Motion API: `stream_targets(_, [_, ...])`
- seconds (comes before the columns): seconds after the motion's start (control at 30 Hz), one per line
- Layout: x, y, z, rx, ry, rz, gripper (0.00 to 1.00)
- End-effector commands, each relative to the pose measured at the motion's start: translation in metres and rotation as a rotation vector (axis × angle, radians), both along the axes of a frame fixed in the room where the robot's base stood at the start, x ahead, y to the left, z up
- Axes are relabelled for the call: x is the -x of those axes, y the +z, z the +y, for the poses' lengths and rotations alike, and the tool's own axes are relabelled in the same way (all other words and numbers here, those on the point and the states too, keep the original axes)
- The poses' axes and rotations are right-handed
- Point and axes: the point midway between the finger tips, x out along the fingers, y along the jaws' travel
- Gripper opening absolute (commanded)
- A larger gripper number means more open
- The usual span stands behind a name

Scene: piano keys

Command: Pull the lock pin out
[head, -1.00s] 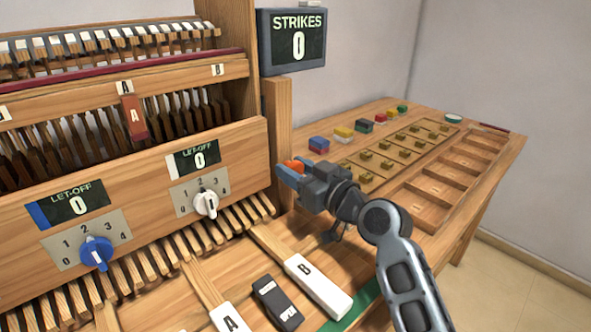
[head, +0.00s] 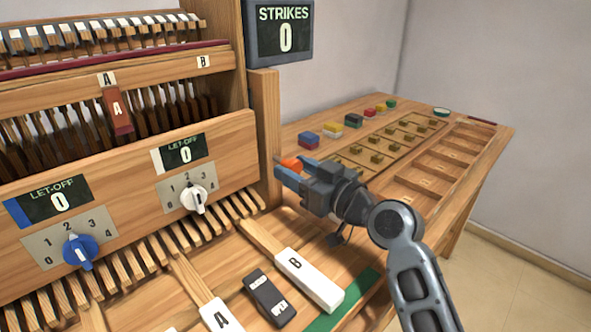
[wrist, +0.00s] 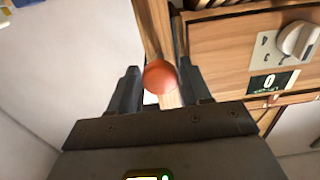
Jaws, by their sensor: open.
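The lock pin's round orange knob (head: 291,164) shows at the fingertips of my gripper (head: 284,171), beside the wooden post at the right end of the cabinet. A thin dark tip shows just left of the knob; I cannot tell whether it is the pin's shaft or a fingertip. In the wrist view the orange knob (wrist: 160,77) lies between the two dark fingers of my open gripper (wrist: 160,88), with the wooden post behind it. The rest of the pin is hidden, and I cannot tell whether it sits in a hole.
The wooden post (head: 264,130) stands close to my fingertips. White key B (head: 309,280) and a black pedal-like block (head: 269,298) lie below my gripper. A side table (head: 470,185) with coloured blocks and trays is behind it. The strikes display (head: 281,30) hangs above.

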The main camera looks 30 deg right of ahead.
Motion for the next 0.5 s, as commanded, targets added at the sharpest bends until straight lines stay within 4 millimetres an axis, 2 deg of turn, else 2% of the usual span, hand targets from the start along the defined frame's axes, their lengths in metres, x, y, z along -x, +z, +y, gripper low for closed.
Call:
stream_targets(0.3, [0.046, -0.002, -0.015, 0.0, -0.002, 0.001, 0.48])
stream_targets(0.5, [0.067, -0.002, -0.022, -0.001, -0.002, 0.001, 0.48])
